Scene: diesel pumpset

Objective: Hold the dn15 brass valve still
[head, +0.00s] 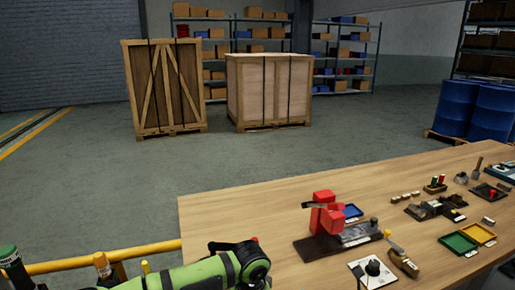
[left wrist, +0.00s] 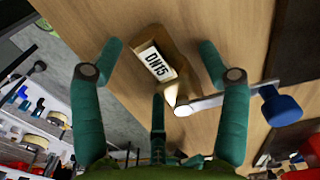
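The DN15 brass valve (left wrist: 166,62) is in the left wrist view, on the wooden tabletop. It has a white label reading DN15 and a silver lever (left wrist: 215,98) with a blue end, pointing right. I cannot tell the height of the fingers above the table. In the head view my left arm comes in at the bottom, its gripper out of frame. My right gripper is in neither view.
On the bench (head: 230,220) in the head view stand a red vise-like fixture (head: 326,215), a brass fitting with a yellow-tipped lever (head: 404,263), a white plate with a black knob (head: 373,269), and green (head: 457,243) and yellow (head: 479,233) trays. The bench's left end is clear.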

